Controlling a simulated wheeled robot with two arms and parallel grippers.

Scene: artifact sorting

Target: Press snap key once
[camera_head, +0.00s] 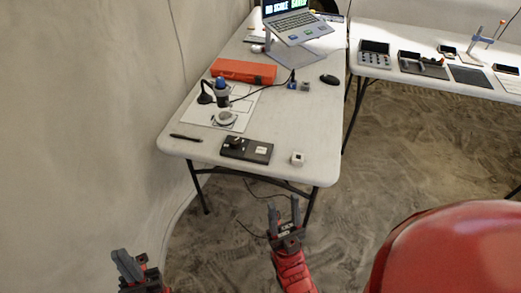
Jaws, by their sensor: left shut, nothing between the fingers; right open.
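No label reading "snap" can be made out. A black panel (246,149) with a small knob-like part and a light label lies near the front edge of the white table. A small white cube (297,158) with a dark spot on top sits to its right; I cannot tell which of these carries the snap key. My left gripper (126,264) is shut and empty at the bottom left, off the table. My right gripper (284,217) is open and empty, in front of and below the table's front edge, apart from the panel and cube.
The white table (312,120) also holds a black pen (186,137), a round device (226,118) on a white sheet, an orange case (243,71), a mouse (329,79) and a laptop (292,24) on a stand. A second table (385,32) with trays stands right. Sandy floor lies between.

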